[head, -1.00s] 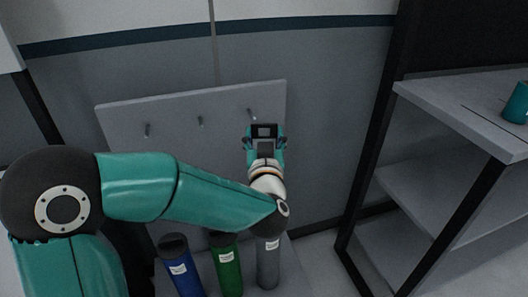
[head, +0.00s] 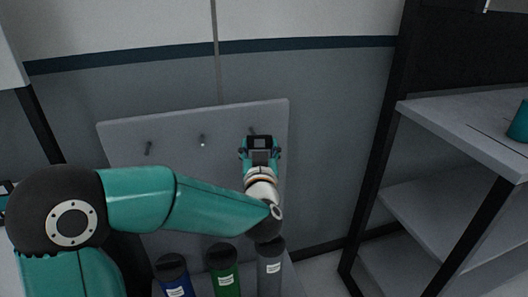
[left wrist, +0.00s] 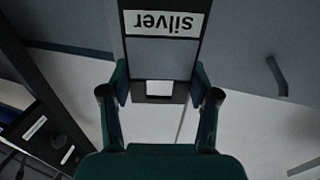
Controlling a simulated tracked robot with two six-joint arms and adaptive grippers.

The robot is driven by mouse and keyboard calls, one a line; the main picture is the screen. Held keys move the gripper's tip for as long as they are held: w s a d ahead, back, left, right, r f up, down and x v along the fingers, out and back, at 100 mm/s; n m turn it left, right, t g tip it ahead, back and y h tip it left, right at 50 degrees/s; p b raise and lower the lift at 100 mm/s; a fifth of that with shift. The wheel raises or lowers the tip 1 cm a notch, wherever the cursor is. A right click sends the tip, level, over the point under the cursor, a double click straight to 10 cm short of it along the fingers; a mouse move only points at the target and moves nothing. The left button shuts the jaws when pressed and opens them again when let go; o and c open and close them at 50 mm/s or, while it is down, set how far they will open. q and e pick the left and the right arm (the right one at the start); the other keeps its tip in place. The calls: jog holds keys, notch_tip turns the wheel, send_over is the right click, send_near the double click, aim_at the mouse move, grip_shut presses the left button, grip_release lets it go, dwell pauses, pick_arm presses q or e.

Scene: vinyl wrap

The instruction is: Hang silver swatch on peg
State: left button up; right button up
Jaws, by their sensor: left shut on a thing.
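The silver swatch (left wrist: 160,58) is a dark-framed card with a grey panel, a square opening and a white "silver" label that reads upside down in the left wrist view. My left gripper (left wrist: 158,92) is shut on it, one finger at each side. In the head view my left gripper (head: 260,150) is in front of the right part of the grey peg board (head: 180,125), just below the right peg (head: 252,131). The swatch (head: 260,143) shows small there. The left peg (head: 148,148) and middle peg (head: 202,140) look bare. One peg (left wrist: 277,75) shows in the left wrist view.
Blue (head: 176,278), green (head: 224,272) and grey (head: 270,268) labelled rolls stand below the board, under my left arm. A black-framed shelf (head: 450,120) stands to the right with a teal object (head: 520,122) on top. Grey wall lies between board and shelf.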

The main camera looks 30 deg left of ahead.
pick_arm(q)
jog(key=shift+w+a+f, duration=0.15)
jog(key=shift+w+a, duration=1.05)
jog(key=shift+a, duration=0.2)
jog(key=shift+w+a+f+b, duration=0.35)
jog(key=shift+w+a+f, duration=0.1)
jog(key=shift+a, duration=0.1)
jog(key=o, duration=1.2)
